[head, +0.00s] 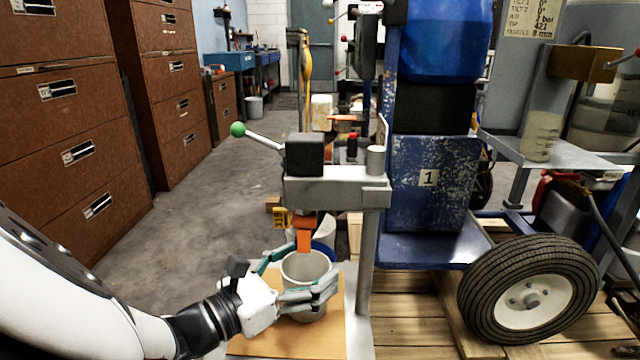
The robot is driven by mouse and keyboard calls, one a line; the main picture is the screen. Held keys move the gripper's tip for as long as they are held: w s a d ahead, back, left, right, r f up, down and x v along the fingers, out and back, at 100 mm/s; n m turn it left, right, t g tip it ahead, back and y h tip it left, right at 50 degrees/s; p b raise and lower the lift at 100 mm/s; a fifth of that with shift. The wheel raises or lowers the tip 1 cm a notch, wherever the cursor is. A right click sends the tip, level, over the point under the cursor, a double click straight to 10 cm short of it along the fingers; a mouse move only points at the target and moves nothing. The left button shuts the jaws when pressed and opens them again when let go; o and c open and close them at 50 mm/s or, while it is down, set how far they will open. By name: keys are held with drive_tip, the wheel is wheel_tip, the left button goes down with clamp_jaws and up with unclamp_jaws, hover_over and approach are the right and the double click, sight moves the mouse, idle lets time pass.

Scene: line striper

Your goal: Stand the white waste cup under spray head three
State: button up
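A pale grey-white cup (305,301) stands upright, its open mouth facing up, above a tan board (263,338). My gripper (311,267) reaches in from the left, one finger along the cup's near side and the other behind its left rim. It looks closed around the cup. An orange spray head (304,236) hangs from the grey bracket, its lower end just above or behind the cup's far rim. I cannot tell whether the cup is centred under it. A yellow tag (281,217) hangs beside it, its marking too small to read. The cup's underside is hidden.
A grey post (367,264) and bracket (333,191) stand close right of the cup. A lever with a green knob (238,129) sticks out left. A blue machine panel marked 1 (422,188) and a wheel (529,301) are right. Floor left of the board is clear.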

idle(0.3)
drive_tip(key=shift+s+a+r, duration=0.15)
drive_tip(key=shift+a, duration=0.05)
drive_tip(key=p+v, duration=0.4)
drive_tip(key=v, duration=0.7)
drive_tip(key=shift+s+a, duration=0.15)
drive_tip(key=shift+s, duration=0.05)
